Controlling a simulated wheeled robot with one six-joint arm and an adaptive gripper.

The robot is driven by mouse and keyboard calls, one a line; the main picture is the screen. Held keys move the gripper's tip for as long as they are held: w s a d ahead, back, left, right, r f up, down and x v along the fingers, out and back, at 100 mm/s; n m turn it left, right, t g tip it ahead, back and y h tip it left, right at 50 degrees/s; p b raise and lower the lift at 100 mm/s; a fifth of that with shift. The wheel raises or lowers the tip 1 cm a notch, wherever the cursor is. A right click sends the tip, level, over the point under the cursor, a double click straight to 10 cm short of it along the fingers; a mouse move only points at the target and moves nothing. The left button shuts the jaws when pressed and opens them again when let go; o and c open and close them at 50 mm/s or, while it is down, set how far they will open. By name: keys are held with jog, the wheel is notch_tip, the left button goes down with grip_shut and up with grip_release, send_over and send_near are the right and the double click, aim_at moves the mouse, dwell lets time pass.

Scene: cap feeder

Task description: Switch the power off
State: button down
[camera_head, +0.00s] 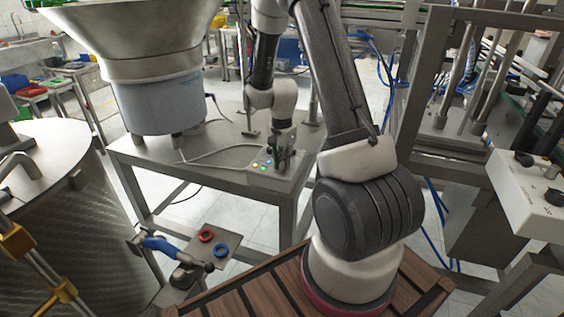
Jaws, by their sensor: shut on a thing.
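A small grey control box (291,181) with small coloured lights or buttons on its sloped top stands on the metal table under the feeder bowl. A green and a blue light show on its left part. My gripper (282,160) points down at the right part of the box top, with its fingers at the panel. It is shut on a small control there, which I take for the power switch. The fingers hide this switch, so I cannot tell its position.
The large steel feeder bowl (150,95) stands left of my arm on the metal table (140,155). A cable runs across the table to the box. A small stand with red and blue rings (221,250) is in front. A metal frame and a white box (530,195) are at right.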

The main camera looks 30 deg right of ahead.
jog(key=n, duration=0.5)
jog(key=shift+n, duration=2.4)
jog(key=c, duration=1.6)
grip_release()
jog(key=shift+o, duration=0.2)
notch_tip(320, 180, up, 12)
